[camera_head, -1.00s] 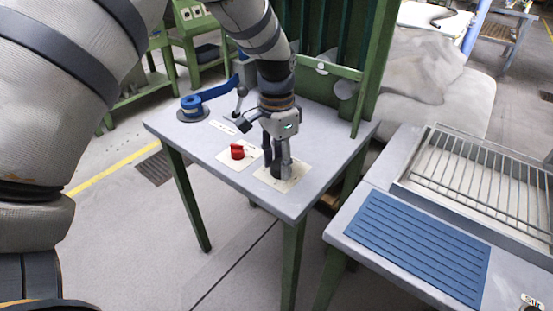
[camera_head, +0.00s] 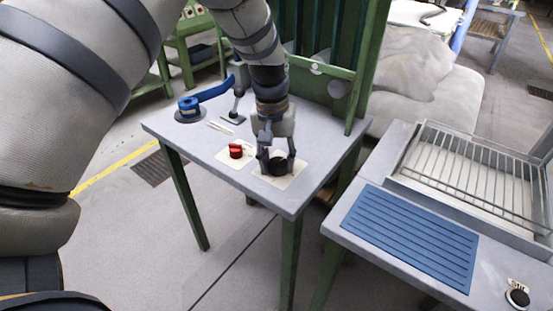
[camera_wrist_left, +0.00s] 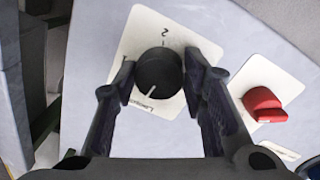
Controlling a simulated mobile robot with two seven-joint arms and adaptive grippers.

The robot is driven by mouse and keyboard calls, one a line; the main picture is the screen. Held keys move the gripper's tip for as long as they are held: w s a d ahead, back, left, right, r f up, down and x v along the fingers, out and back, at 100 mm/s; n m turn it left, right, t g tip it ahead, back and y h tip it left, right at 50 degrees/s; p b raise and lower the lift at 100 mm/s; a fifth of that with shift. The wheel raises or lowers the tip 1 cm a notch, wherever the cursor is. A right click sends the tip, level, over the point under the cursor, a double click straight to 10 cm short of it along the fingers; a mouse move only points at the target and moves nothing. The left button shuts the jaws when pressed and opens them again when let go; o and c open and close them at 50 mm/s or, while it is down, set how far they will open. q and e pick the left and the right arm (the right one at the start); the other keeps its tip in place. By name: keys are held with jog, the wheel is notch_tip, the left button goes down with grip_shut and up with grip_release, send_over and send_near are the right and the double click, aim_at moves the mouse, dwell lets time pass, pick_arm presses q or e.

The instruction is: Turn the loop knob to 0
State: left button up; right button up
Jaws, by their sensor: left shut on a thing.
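A round black knob (camera_wrist_left: 158,73) with a white pointer line sits on a cream plate (camera_wrist_left: 195,46) with a "2" at one edge. In the left wrist view the line points toward the lower left, near small lettering I cannot read clearly. The same knob (camera_head: 278,166) shows in the head view near the table's front corner. My left gripper (camera_head: 276,164) points down with one finger on each side of the knob and is shut on it. Its fingers (camera_wrist_left: 161,82) also show in the wrist view. My right gripper is not in view.
A red knob (camera_head: 236,151) on its own plate is close beside the black knob. A blue-handled item (camera_head: 190,105) and a small lever (camera_head: 236,105) stand further back on the grey table (camera_head: 210,180). A blue ribbed mat (camera_head: 410,240) lies on the right table.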

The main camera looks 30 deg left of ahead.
aim_at(273, 163)
pick_arm(q)
jog(key=shift+n, duration=0.6)
jog(key=o, duration=1.2)
jog(key=shift+f, duration=0.1)
jog(key=r, duration=1.2)
jog(key=shift+s+a, duration=0.25)
jog(key=shift+a, duration=0.1)
